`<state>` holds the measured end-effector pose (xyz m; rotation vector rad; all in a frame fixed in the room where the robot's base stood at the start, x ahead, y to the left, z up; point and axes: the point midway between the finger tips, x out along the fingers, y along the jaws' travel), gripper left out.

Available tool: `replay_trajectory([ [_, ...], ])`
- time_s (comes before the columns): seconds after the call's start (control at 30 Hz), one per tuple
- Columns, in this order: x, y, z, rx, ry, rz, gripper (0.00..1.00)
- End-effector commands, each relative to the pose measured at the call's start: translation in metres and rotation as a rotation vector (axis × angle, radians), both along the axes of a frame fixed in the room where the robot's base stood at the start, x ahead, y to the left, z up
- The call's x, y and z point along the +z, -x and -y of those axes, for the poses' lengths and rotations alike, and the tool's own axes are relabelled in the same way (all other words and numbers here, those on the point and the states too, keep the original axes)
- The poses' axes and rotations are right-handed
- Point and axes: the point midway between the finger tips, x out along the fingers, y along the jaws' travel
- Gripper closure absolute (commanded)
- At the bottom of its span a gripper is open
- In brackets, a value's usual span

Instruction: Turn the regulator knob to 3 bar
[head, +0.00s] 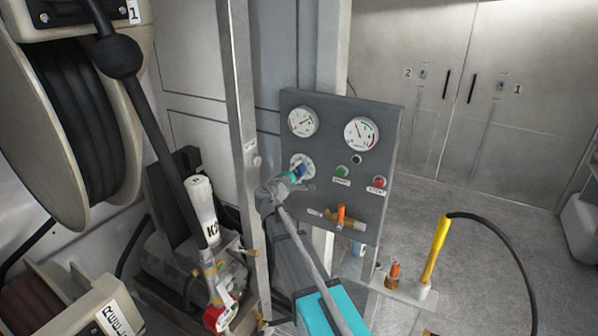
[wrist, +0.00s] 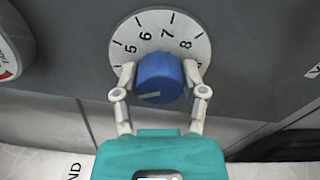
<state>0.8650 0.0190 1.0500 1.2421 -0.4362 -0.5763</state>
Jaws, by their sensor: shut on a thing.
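The regulator knob (wrist: 160,76) is blue with a pale pointer bar. It sits at the middle of a white round dial (wrist: 143,22) marked 5, 6, 7 and 8 on its visible part. My gripper (wrist: 160,80) is shut on the knob, one finger on each side. The pale bar points to the lower left in the wrist view; the lower dial numbers are hidden by the knob and gripper. In the head view the knob (head: 300,170) shows on the grey panel (head: 330,110), with my gripper (head: 296,174) at it.
Two round gauges (head: 303,121) (head: 361,133) are above the dial. A green button (head: 342,171), a red button (head: 379,182) and an orange valve handle (head: 341,212) are close by. A metal post (head: 240,130) stands left of the panel.

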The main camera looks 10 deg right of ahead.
Motion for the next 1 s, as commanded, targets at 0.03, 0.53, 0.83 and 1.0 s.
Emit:
replay_trajectory([
  [0.03, 0.0, -0.0004, -0.0001, 0.0, 0.034, -0.027, 0.93],
  [0.53, 0.0, -0.0004, -0.0002, 0.001, 0.287, -0.23, 0.93],
  [0.83, -0.0001, -0.0003, -0.0004, 0.001, 0.317, -0.254, 0.93],
  [1.0, -0.0002, -0.0003, -0.0004, 0.001, 0.316, -0.253, 0.93],
])
